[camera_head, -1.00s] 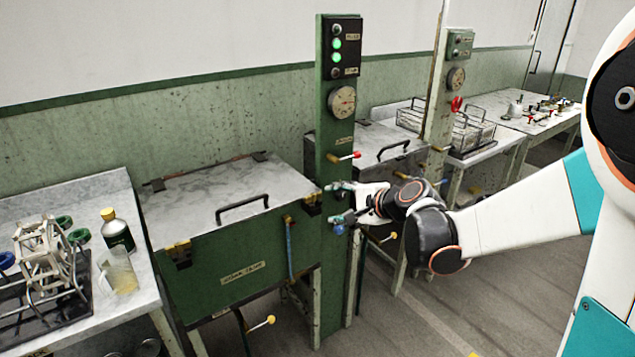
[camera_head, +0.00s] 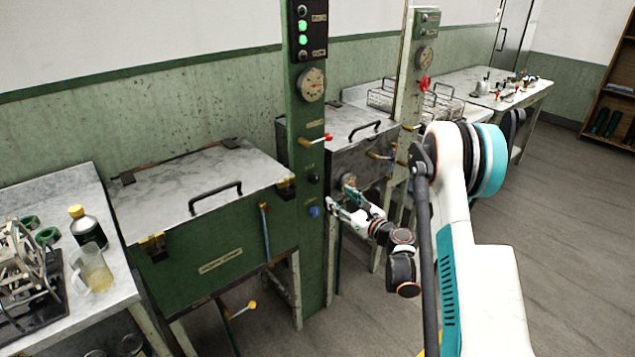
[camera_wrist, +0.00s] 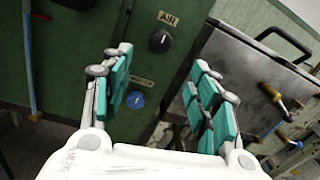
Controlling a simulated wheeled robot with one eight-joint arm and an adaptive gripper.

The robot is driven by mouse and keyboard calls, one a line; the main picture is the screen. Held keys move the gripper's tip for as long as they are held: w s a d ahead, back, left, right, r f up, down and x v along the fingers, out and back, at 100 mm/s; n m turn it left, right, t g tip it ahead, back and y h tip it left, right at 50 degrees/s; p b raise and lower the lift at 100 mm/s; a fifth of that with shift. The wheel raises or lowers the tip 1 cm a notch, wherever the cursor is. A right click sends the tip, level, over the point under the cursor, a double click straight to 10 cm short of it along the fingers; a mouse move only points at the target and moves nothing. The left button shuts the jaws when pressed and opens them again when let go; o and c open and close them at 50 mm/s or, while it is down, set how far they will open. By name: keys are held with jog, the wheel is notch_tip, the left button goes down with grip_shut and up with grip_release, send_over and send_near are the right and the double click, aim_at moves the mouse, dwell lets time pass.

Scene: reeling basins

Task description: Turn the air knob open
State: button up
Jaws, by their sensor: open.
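The air knob is a round black knob with a pale pointer line, under a label reading AIR on the green post (camera_head: 309,255). It shows in the head view (camera_head: 313,179) and near the top middle of the wrist view (camera_wrist: 160,41). A blue knob (camera_wrist: 136,99) sits below it on the post and also shows in the head view (camera_head: 314,211). My gripper (camera_wrist: 162,68) is open and empty, its teal-padded fingers spread to either side of the air knob in the wrist picture, apart from it. In the head view my gripper (camera_head: 341,203) is just right of the post.
A green lidded basin (camera_head: 205,255) stands left, another basin (camera_head: 345,140) behind right. The floor to the right is clear.

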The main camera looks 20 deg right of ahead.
aim_at(316, 181)
jog(key=b+x, duration=0.1)
jog(key=x, duration=0.3)
jog(key=b+x, duration=0.1)
jog(key=x, duration=0.3)
jog(key=b+x, duration=0.1)
jog(key=x, duration=0.3)
jog(key=shift+w+f, duration=0.15)
jog(key=shift+f, duration=0.1)
jog(key=shift+w+a+r+b, duration=0.1)
jog(key=shift+w+b, duration=0.1)
jog(key=shift+w, duration=0.15)
jog(key=shift+w+a+b, duration=0.15)
jog(key=shift+w+b, duration=0.05)
jog(key=shift+w, duration=0.1)
jog(key=shift+c, duration=0.3)
jog(key=c, duration=1)
